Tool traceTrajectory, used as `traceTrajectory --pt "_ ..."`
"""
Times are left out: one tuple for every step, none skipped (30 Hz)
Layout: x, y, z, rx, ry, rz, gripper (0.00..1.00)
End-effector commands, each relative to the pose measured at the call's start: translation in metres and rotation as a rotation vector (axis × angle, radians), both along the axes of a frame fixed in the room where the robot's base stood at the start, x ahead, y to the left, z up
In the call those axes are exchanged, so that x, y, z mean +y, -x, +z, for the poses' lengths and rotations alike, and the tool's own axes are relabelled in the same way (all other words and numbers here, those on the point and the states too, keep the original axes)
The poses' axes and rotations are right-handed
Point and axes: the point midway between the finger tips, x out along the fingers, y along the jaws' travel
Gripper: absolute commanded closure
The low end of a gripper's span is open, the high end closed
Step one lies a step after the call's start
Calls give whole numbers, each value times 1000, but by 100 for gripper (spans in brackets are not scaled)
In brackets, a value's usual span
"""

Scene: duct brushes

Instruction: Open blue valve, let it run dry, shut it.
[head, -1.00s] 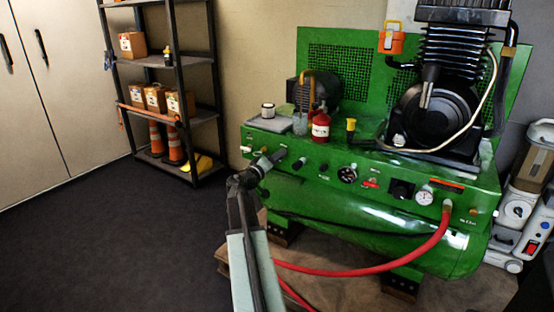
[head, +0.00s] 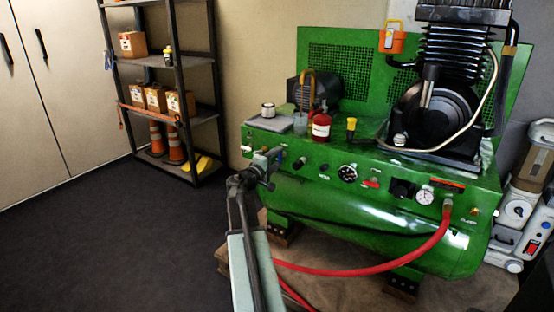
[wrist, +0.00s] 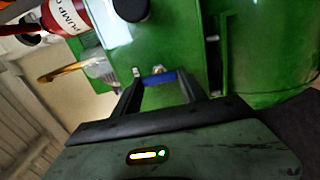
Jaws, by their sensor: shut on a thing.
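The green compressor (head: 350,205) stands in the middle and right of the head view, with a row of controls along its front panel. My gripper (head: 271,166) is at the left end of that panel. In the wrist view, my gripper (wrist: 160,88) has its two dark fingers on either side of the blue valve handle (wrist: 160,78) and is shut on it. A brass fitting shows just behind the handle. In the head view the handle is mostly hidden by my gripper. I see no fluid at the valve.
A red bottle (head: 321,127), a small clear cup (head: 300,123) and a white can (head: 268,110) stand on the compressor's top left. A red hose (head: 400,262) loops across the front. Shelves (head: 185,118) stand at the left. The dark floor (head: 110,235) is clear.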

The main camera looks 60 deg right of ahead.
Motion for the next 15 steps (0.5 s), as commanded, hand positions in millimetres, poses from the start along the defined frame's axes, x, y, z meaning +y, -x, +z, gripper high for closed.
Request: traceTrajectory --pt "1 1 -1 1 -2 -2 91" --pt "1 1 -1 2 -2 -2 91" --pt "1 1 -1 3 -2 -2 91" --pt "1 1 -1 4 -2 -2 91" --pt "1 1 -1 4 -2 -2 91" --pt "1 1 -1 4 -3 -2 91" --pt "1 1 -1 4 -3 -2 91" --pt "1 1 -1 4 -3 -2 91" --pt "1 1 -1 4 -3 -2 91" --pt "1 1 -1 4 -3 -2 91" --pt "1 1 -1 4 -3 -2 91" --pt "1 1 -1 3 -3 -2 91" --pt "1 1 -1 3 -3 -2 45" --pt "1 1 -1 3 -3 -2 37" --pt "1 0 -1 3 -2 -2 29"
